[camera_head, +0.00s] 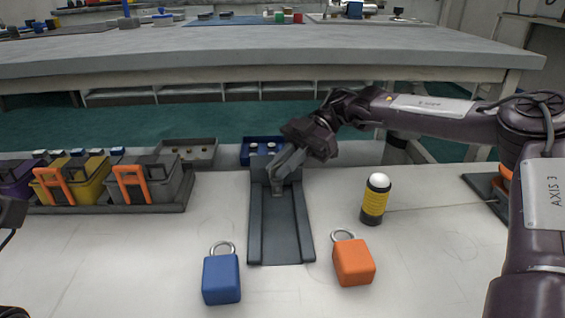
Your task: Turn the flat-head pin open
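A dark grey stand (281,235) with a flat base and a raised back part is at the middle of the table. My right gripper (278,178) reaches down from the upper right to the back part of this stand. Its grey fingers are over a small grey piece (277,190) there, which may be the flat-head pin. The fingers hide most of it, and I cannot tell whether they are closed on it. A dark part at the left edge looks like my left gripper (10,214), mostly out of view.
A blue padlock-like block (221,279) and an orange one (353,262) lie in front of the stand. A yellow-black cylinder (375,200) stands to the right. Bins (150,185) with orange handles are at left. A blue box (248,152) is behind the stand.

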